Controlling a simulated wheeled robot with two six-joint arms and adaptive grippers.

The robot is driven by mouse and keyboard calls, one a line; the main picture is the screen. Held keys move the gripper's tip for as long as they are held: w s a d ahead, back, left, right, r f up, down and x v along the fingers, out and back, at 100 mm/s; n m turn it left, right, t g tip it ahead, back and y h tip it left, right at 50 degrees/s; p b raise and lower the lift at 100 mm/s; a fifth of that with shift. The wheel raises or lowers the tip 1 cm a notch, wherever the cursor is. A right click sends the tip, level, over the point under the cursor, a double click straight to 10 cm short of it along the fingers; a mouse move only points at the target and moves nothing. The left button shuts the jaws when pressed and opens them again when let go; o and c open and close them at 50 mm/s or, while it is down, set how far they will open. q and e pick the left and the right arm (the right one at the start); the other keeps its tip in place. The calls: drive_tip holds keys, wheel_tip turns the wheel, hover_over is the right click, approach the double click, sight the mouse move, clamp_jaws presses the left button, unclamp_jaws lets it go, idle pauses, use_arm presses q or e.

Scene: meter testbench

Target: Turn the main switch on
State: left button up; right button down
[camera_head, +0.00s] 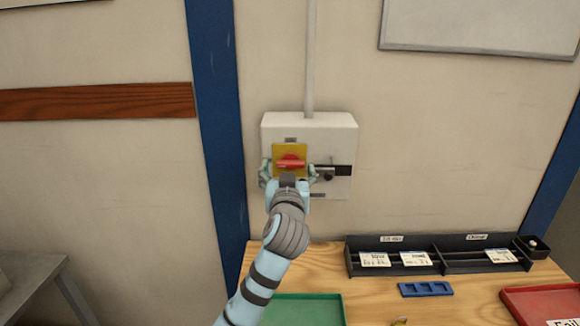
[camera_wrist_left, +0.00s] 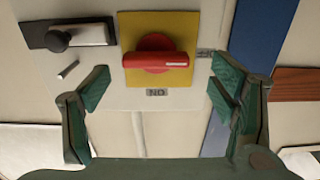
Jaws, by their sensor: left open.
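The main switch is a red rotary handle (camera_head: 291,163) on a yellow plate (camera_head: 279,150), fixed to a white box (camera_head: 340,134) on the wall. The handle lies horizontal. It also shows in the left wrist view (camera_wrist_left: 155,61), with an upside-down ON label (camera_wrist_left: 156,92) beside the yellow plate. My left gripper (camera_head: 289,176) is open in front of the switch, one finger to each side of the plate. In the left wrist view its fingers (camera_wrist_left: 162,85) are spread wide, with nothing between them in contact. My right gripper is not in view.
A black latch with a round knob (camera_head: 328,177) sits on the box just right of the switch. Below is a wooden bench with a black card rack (camera_head: 440,246), a blue block (camera_head: 425,289), a green tray (camera_head: 338,297) and a red tray (camera_head: 512,294). A blue post (camera_head: 214,90) stands left.

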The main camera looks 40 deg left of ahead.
use_arm(q)
drive_tip(key=shift+w+a+f, duration=0.1)
drive_tip(key=shift+w+a, duration=0.25)
drive_tip(key=shift+w, duration=0.75)
drive_tip(key=shift+s+r, duration=0.2)
drive_tip(key=shift+s, duration=0.1)
drive_tip(key=c, duration=0.3)
drive_tip(key=shift+w, duration=0.1)
drive_tip(key=c, duration=0.9)
drive_tip(key=shift+o, duration=0.2)
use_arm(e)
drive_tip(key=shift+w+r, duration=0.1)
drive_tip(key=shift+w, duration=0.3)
